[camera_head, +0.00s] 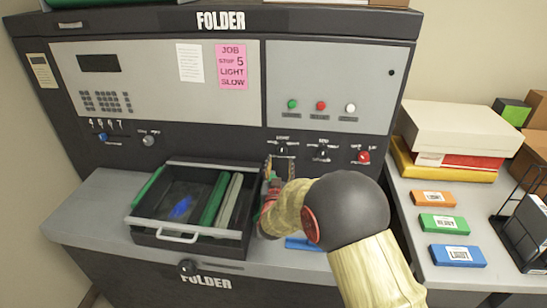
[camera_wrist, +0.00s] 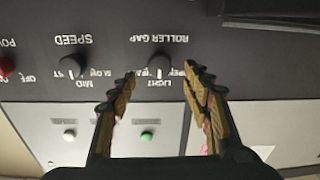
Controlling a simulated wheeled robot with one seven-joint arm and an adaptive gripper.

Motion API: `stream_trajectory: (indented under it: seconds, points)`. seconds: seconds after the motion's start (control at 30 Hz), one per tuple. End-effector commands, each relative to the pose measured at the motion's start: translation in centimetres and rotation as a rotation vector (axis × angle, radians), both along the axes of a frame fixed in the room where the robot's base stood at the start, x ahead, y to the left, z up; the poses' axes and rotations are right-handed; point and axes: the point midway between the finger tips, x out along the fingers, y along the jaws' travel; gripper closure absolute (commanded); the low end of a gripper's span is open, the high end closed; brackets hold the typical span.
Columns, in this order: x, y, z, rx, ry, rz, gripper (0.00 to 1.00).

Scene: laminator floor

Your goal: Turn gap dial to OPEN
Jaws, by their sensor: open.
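The dark roller gap dial (camera_wrist: 160,63) is on the black panel, seen upside down in the wrist view, with LIGHT printed beside it. A label ending in PEN is partly covered by my right-hand finger. A small pale mark on the dial seems to point toward LIGHT. My gripper (camera_wrist: 160,76) is open, its two fingers apart on either side of the dial; I cannot tell whether they touch it. In the head view my gripper (camera_head: 280,172) is just in front of the leftmost dial (camera_head: 282,149) of the lower row.
The speed dial (camera_head: 323,152) and red power dial (camera_head: 363,156) are to the right. An open drawer (camera_head: 168,241) with green and grey pieces juts out at left. A pink job note (camera_head: 232,66) is above. Colored labeled blocks (camera_head: 438,224) lie on the right table.

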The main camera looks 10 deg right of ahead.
Motion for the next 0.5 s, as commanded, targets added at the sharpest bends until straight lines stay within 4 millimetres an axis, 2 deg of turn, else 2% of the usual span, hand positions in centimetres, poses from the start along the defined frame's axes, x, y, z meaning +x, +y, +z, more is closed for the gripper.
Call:
stream_trajectory:
  seconds: [0.3,0.5]
  points:
    - [4.4,-1.4,-0.1,0.0,0.0,-0.001,0.51]
    - [6.5,-1.9,0.0,0.001,0.0,0.001,0.51]
